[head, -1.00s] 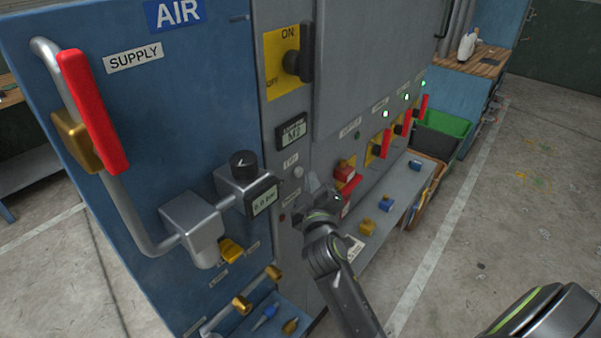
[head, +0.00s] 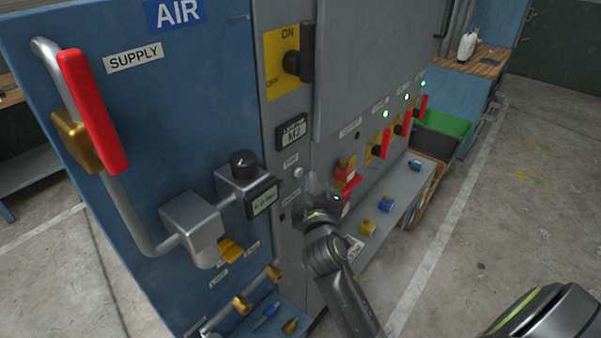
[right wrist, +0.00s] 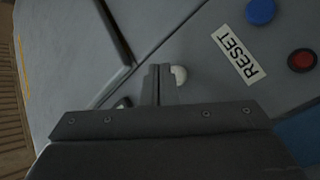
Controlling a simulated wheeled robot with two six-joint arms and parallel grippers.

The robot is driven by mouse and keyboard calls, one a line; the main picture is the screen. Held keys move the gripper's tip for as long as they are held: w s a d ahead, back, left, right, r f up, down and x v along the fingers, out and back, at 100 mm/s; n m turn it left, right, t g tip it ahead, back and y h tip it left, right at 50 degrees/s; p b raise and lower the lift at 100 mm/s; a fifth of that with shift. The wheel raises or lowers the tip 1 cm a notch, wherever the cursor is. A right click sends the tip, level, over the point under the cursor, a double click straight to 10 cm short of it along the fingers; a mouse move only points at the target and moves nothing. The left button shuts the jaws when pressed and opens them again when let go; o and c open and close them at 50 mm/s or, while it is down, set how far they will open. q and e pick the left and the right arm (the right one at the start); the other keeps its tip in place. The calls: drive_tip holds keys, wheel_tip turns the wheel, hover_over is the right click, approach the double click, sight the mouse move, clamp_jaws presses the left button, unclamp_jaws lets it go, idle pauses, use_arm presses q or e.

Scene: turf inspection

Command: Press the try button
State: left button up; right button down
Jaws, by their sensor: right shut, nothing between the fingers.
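The white round button (head: 298,172) sits on the grey panel strip, just below a small label (head: 290,160) too blurred to read for certain; I take it as the try button. In the right wrist view the white button (right wrist: 180,75) is partly hidden by my fingers. My right gripper (head: 312,186) is shut and empty, right beside the button. Its fingertips (right wrist: 160,70) overlap the button's edge in the wrist view; I cannot tell if they touch it. My left gripper is not in view.
A RESET label (right wrist: 238,54), a blue button (right wrist: 262,12) and a red button (right wrist: 302,60) are close by. A display (head: 292,132) and ON/OFF switch (head: 298,62) are above. The pressure gauge (head: 262,198) is left. Red-handled switches (head: 384,142) line the right.

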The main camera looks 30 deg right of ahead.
drive_tip(key=shift+w, duration=0.1)
drive_tip(key=shift+w+a, duration=0.15)
drive_tip(key=shift+w, duration=0.15)
drive_tip(key=shift+w+a, duration=0.2)
drive_tip(key=shift+w, duration=0.2)
idle(0.8)
idle(0.3)
drive_tip(key=shift+s+d, duration=0.35)
drive_tip(key=shift+s, duration=0.45)
drive_tip(key=s, duration=0.1)
drive_tip(key=s+d, duration=0.1)
drive_tip(key=s, duration=0.1)
drive_tip(key=s+d+p, duration=0.1)
drive_tip(key=shift+s, duration=0.3)
